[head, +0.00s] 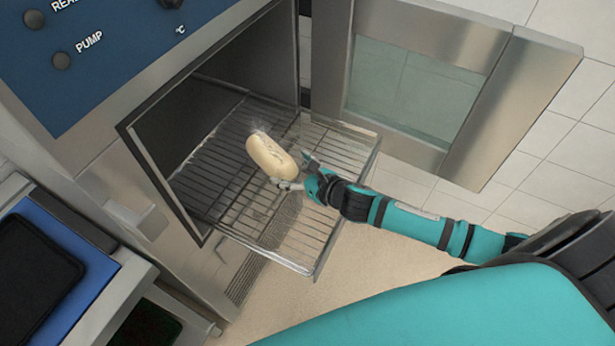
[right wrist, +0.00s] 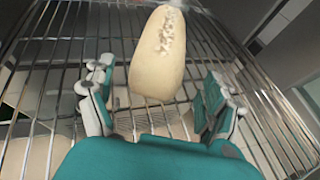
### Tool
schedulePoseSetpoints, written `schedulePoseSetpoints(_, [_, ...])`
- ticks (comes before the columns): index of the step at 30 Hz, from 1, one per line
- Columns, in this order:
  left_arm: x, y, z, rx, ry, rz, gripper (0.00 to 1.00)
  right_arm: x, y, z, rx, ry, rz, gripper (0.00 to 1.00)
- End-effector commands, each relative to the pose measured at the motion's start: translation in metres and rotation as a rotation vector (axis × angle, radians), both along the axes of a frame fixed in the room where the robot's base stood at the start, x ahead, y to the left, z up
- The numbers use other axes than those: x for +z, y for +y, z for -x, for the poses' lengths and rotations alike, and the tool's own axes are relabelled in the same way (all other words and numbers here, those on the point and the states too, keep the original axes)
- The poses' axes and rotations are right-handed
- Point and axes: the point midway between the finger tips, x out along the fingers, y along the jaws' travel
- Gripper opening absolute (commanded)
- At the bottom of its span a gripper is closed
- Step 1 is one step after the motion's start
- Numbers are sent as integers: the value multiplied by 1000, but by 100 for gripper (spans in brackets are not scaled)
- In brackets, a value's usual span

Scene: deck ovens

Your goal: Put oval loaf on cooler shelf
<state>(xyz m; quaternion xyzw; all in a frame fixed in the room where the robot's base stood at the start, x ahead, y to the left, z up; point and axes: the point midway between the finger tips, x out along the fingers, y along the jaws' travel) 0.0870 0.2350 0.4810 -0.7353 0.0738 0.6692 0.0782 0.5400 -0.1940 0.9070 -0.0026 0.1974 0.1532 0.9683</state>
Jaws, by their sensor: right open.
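The oval loaf (head: 271,156) is pale with a light, rough streak along its top. It lies on the wire cooler shelf (head: 307,228), which sticks out of the open cabinet. My right gripper (head: 293,172) is at the near right end of the loaf, in the head view. In the right wrist view, the loaf (right wrist: 158,55) lies ahead, with its near end at the gap between the spread fingers of the right gripper (right wrist: 157,98). The right gripper is open and not closed on the loaf. My left gripper is not in view.
The open cabinet door (head: 470,95), with a glass pane, stands to the right of the shelf. A blue control panel (head: 100,50) is at the upper left. A dark tray on a blue surface (head: 75,270) is at the lower left. Bare wire shelf lies around the loaf.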

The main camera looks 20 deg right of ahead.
Motion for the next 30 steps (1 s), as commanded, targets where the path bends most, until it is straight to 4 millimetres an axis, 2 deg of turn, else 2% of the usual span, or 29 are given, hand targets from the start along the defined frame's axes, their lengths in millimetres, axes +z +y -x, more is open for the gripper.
schedulePoseSetpoints(3, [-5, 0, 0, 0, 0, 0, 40, 8, -8, 25, 3, 1, 2, 86])
schedulePoseSetpoints(10, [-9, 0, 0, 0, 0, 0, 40, 22, -18, 55, 1, 2, 0, 86])
schedulePoseSetpoints(15, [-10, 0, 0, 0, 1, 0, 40, 27, -21, 62, 0, 0, 1, 86])
schedulePoseSetpoints(30, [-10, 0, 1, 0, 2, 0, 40, 27, -20, 61, 0, 0, 0, 86])
